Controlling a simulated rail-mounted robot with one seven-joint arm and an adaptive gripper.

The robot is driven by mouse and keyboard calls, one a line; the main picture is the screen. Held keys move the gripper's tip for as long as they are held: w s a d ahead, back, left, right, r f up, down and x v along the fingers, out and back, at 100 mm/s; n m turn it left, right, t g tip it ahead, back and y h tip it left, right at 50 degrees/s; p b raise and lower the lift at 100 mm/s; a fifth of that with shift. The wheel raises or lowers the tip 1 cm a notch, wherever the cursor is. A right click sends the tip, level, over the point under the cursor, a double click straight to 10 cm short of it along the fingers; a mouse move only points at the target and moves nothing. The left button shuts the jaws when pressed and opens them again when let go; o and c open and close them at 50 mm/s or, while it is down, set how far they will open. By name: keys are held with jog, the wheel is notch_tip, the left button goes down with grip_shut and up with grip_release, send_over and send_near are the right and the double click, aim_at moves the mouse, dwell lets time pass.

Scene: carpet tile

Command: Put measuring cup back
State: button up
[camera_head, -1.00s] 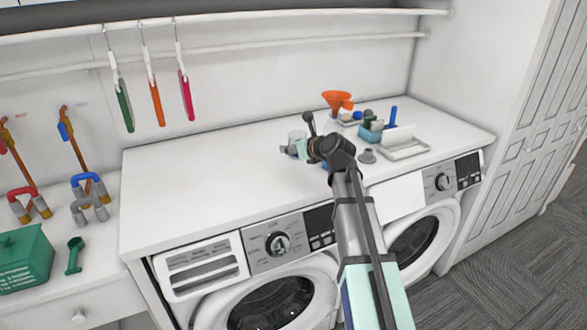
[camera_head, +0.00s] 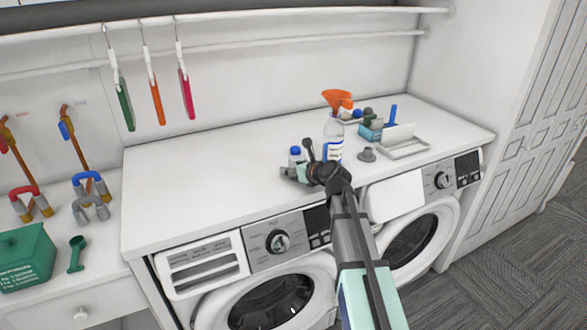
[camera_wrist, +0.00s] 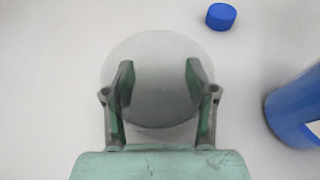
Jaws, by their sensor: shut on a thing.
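In the wrist view my gripper (camera_wrist: 159,72) has one finger on each side of a clear, round cup (camera_wrist: 152,92), which I take as the measuring cup. The fingers are shut on it. The cup cannot be made out in the head view, and whether its base touches the counter is unclear.
The counter's left side (camera_head: 190,190) is clear.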

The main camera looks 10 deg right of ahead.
jog(key=o, duration=1.2)
jog(key=shift+f, duration=0.1)
jog(key=shift+o, duration=0.2)
jog(key=b+v, duration=0.1)
jog(key=v, duration=1.1)
jog(key=shift+b, duration=0.4)
